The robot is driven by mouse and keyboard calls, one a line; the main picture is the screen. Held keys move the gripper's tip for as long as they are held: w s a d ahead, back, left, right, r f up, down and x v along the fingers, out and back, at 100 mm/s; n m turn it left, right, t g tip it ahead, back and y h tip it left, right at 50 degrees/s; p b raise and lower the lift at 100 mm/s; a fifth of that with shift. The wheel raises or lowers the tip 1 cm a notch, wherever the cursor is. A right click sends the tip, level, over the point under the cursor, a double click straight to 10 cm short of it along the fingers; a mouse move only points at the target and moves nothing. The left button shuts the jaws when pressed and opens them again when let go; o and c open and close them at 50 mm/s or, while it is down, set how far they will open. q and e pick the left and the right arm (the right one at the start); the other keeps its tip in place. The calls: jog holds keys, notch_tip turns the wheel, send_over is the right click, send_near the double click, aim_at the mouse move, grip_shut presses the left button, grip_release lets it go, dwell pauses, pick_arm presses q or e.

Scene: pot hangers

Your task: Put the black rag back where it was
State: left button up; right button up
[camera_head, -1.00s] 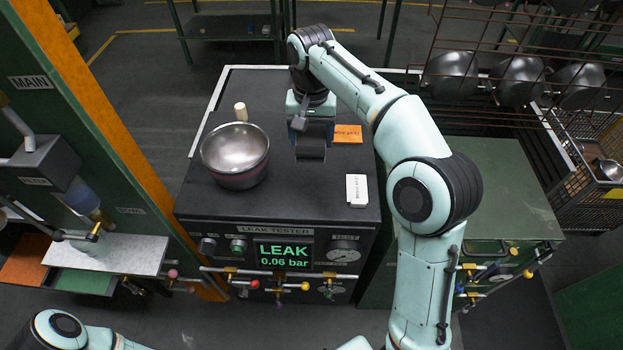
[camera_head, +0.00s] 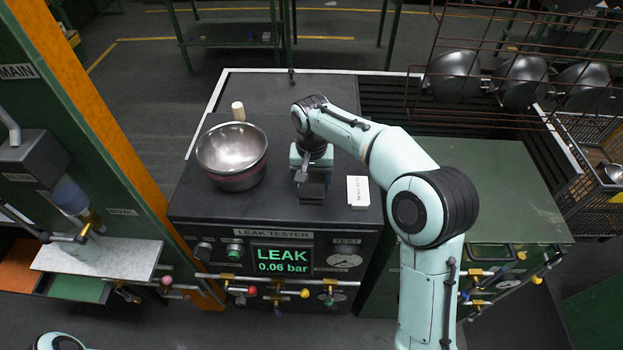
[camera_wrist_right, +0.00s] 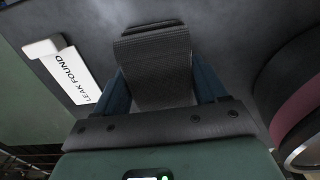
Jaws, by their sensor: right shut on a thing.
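My right gripper (camera_head: 311,180) is low over the black top of the leak tester (camera_head: 225,208), between the metal bowl and a white tag. It is shut on the black rag (camera_head: 311,192), a small dark piece below the fingers. In the right wrist view the rag (camera_wrist_right: 160,62) is a dark, ribbed strip between the blue-sided fingers. I cannot tell whether its lower end touches the tester top. My left gripper is out of view; only a piece of my left arm shows at the bottom left.
The metal bowl (camera_head: 232,152) stands left of the gripper. The white "LEAK FOUND" tag (camera_wrist_right: 66,72) lies close to its other side. The tester display (camera_head: 283,260) reads LEAK 0.06 bar. Bowls hang on a rack (camera_head: 480,45) at the upper right. A green cabinet (camera_head: 490,190) stands right.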

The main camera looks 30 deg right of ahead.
aim_at(311, 178)
jog(key=shift+f, duration=0.1)
jog(key=o, duration=1.2)
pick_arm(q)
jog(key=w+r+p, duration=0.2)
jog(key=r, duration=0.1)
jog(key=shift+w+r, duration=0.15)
pick_arm(e)
notch_tip(311, 178, up, 12)
jog(key=shift+r, duration=0.2)
